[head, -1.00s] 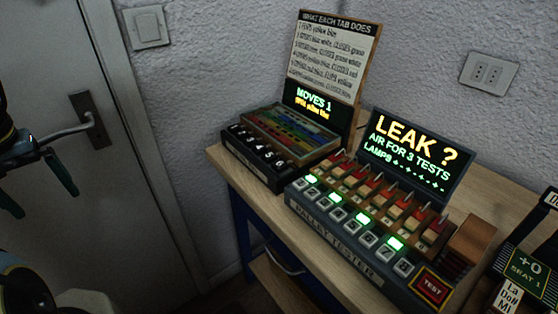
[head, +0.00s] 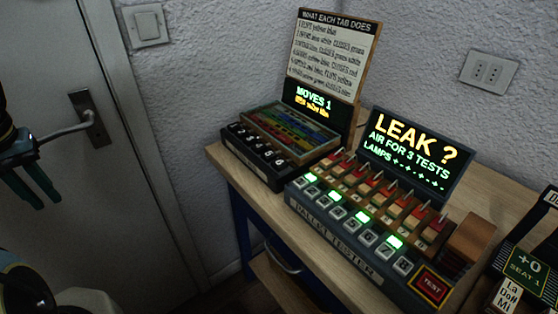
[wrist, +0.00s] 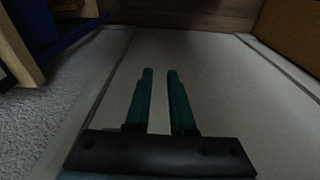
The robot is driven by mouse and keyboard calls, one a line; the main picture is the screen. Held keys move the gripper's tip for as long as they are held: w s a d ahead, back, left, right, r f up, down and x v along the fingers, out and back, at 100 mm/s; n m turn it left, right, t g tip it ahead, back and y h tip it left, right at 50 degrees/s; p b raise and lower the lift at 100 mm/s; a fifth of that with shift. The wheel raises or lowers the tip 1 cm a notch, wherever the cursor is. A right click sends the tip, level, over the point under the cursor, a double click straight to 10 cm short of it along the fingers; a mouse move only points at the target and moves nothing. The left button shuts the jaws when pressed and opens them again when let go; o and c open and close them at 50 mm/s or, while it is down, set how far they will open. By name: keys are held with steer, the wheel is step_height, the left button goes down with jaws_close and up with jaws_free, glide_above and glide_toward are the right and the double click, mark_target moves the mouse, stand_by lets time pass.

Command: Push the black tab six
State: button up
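Black tab six (head: 279,161) is at the right end of a row of numbered black tabs on the front of the black box (head: 262,169), on the wooden table in the head view. The box's top holds coloured strips, and its screen (head: 312,103) reads "MOVES 1". My gripper (head: 38,203) is at the far left of the head view, in front of the grey door and well apart from the box. In the wrist view my gripper (wrist: 160,72) has its two teal fingers a little apart with nothing between them. The tabs are not in the wrist view.
The pallet tester (head: 345,243), with lit lamps and a red TEST button (head: 430,285), stands right of the box. Its screen (head: 410,150) reads "LEAK ?". A instruction board (head: 333,55) rises behind the box. The door handle (head: 70,130) is near my gripper.

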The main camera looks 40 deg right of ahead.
jaws_close()
stand_by(0.8)
